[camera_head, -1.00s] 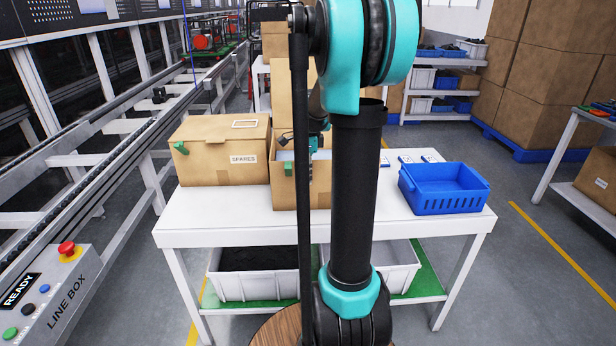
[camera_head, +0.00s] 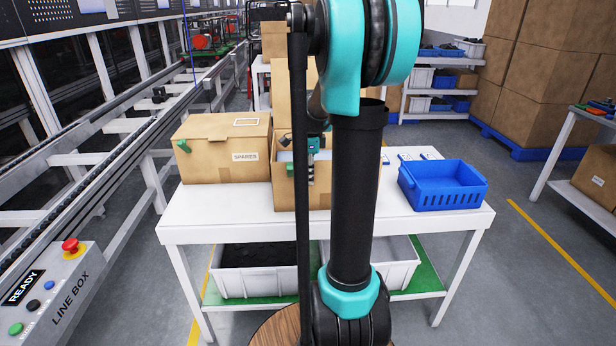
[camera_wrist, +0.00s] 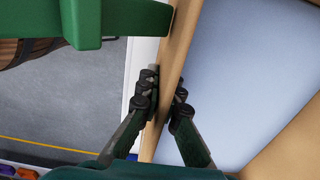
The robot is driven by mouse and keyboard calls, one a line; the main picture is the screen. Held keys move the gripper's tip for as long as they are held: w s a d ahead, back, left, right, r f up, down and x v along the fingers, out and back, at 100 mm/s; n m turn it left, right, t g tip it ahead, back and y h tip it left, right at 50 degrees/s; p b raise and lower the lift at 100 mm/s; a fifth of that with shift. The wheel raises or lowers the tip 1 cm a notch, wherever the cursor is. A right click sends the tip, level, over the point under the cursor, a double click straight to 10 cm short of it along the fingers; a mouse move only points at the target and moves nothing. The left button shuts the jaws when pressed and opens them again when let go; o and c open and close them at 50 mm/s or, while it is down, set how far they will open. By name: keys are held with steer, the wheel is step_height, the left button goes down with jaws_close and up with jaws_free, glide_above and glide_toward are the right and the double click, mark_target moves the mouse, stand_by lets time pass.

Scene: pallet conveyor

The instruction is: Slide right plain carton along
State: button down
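The right plain carton (camera_head: 285,188) stands open on the white table, touching or very close to the carton labelled SPARES (camera_head: 215,165) on its left. My arm hides its right part. My gripper (camera_head: 311,178) is at its near wall. In the wrist view my gripper (camera_wrist: 163,95) has one finger on each side of the carton's wall (camera_wrist: 176,55), and both fingers appear to press on it. A pale grey-blue surface fills the carton's inside. A green bracket (camera_wrist: 120,18) lies outside the wall.
The white table (camera_head: 240,220) has a blue basket (camera_head: 443,186) at its right end. Small blue-marked items lie behind the basket. A conveyor (camera_head: 90,190) runs along the left. A control box (camera_head: 48,290) with a red button is at lower left.

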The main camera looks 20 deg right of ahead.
steer(key=shift+s, duration=0.1)
steer(key=c, duration=1.6)
jaws_free()
steer(key=shift+c, duration=0.2)
steer(key=shift+r, duration=0.15)
step_height(320, 180, up, 12)
steer(key=shift+f, duration=0.15)
steer(key=shift+s, duration=0.1)
